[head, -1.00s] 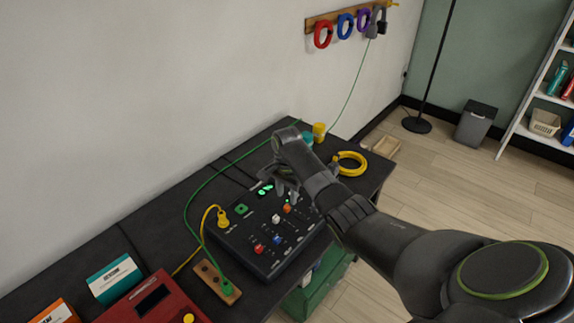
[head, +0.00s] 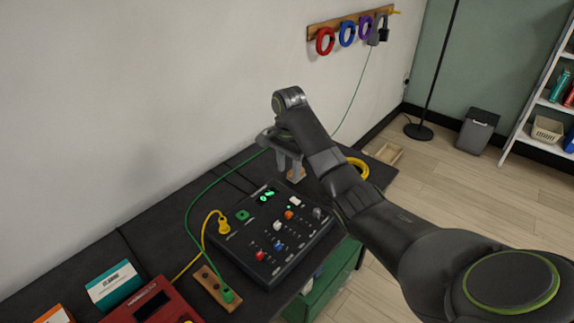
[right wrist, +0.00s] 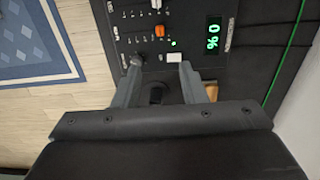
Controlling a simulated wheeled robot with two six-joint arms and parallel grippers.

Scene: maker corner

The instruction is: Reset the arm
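My right gripper (head: 287,166) is raised above the back right of the black control panel (head: 240,258), clear of it. In the right wrist view its two fingers (right wrist: 160,85) are spread apart with nothing held between them. The panel has red, blue, white and orange sliders, a dark knob (head: 317,212) and a green-lit display (head: 266,197). My left gripper is not in view.
The panel stands on a dark bench (head: 80,253) against the wall. A yellow cable coil (head: 358,166) lies behind my right arm. A yellow plug (head: 223,225), a wooden socket block (head: 214,290) and a red box (head: 160,303) are at left. Cables hang on a wall rack (head: 345,24).

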